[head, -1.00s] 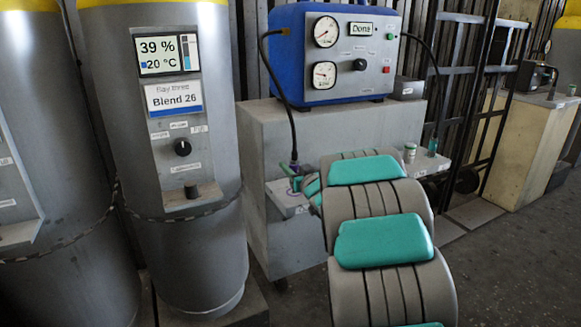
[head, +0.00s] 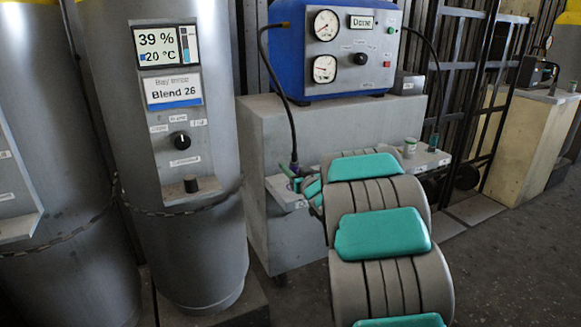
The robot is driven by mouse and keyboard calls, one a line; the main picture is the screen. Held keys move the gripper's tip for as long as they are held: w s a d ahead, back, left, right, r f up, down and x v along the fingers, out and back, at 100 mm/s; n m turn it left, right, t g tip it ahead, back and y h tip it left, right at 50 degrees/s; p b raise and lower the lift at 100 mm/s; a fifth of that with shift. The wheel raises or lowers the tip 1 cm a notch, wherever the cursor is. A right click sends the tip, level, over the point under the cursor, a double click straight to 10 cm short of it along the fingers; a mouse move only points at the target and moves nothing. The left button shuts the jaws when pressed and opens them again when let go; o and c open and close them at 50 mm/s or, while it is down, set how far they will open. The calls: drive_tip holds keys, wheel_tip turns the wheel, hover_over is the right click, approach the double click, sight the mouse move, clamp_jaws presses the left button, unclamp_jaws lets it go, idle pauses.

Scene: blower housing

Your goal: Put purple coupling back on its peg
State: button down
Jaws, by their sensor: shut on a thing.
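The purple coupling (head: 294,167) is small in the head view, at the lower end of the black hose from the blue blower unit. My gripper (head: 294,181), with green fingers, is shut on it at the left end of the cart's low shelf. The coupling looks roughly upright. My arm and gripper hide most of what lies under and behind it. I cannot make out its peg or whether the coupling touches one.
The blue unit (head: 305,50), reading "Done", stands on the grey cart (head: 290,130). A second hose ends at a green coupling (head: 433,141) on the shelf's right, near a small cup (head: 410,147). Grey cylinders (head: 180,225) stand left. Floor at right is clear.

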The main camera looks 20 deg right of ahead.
drive_tip(key=shift+f, duration=0.35)
drive_tip(key=shift+c, duration=2.3)
unclamp_jaws()
drive_tip(key=shift+s, duration=0.15)
drive_tip(key=s, duration=0.7)
drive_tip(key=shift+s+d, duration=0.15)
drive_tip(key=shift+s, duration=0.1)
